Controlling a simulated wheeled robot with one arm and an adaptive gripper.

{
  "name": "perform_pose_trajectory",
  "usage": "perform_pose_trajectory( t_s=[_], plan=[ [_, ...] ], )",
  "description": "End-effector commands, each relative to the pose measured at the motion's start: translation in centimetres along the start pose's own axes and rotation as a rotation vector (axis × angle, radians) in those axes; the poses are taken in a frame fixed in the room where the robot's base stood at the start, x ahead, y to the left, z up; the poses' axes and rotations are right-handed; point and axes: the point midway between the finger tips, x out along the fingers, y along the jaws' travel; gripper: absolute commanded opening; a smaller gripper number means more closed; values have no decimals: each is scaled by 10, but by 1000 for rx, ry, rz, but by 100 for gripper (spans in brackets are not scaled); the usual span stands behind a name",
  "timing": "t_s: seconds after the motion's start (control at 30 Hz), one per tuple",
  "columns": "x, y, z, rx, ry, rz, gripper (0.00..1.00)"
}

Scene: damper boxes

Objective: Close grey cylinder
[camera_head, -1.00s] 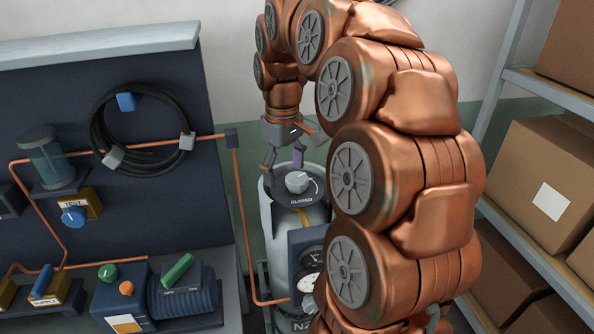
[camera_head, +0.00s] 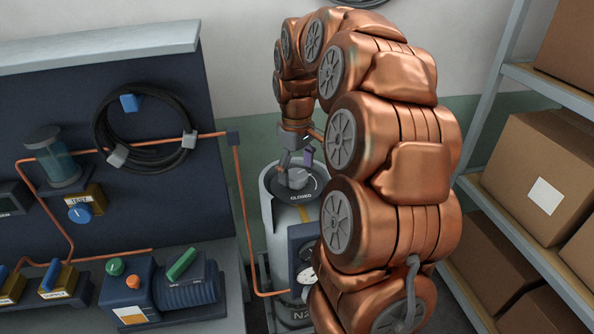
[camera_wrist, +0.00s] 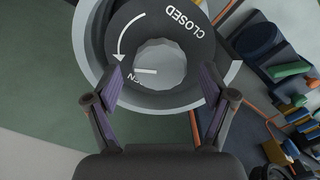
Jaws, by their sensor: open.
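The grey cylinder (camera_head: 283,232) stands upright behind my arm, with a dark round top plate marked CLOSED and a grey knob (camera_wrist: 160,66) in its middle. In the wrist view the plate (camera_wrist: 190,45) also shows a white curved arrow, and a white line on the knob points left. My gripper (camera_wrist: 165,92) is open, its two purple-padded fingers on either side of the knob's near part.
A dark panel and bench with a copper pipe (camera_head: 240,200), a coiled black hose (camera_head: 105,150), a blue TEST knob (camera_head: 80,213) and a green-handled unit (camera_head: 182,264) stand left. A shelf with cardboard boxes (camera_head: 540,178) is at right. A gauge box (camera_head: 303,255) sits on the cylinder's front.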

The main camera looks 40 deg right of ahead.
Motion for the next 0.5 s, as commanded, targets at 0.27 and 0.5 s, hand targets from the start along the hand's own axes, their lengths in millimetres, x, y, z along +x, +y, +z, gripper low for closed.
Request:
perform_pose_trajectory(
  t_s=[0.27, 0.5],
  plan=[
    [17, -1, 1, 0, -2, -1, 83],
    [19, 0, 1, 0, -1, -1, 83]
  ],
)
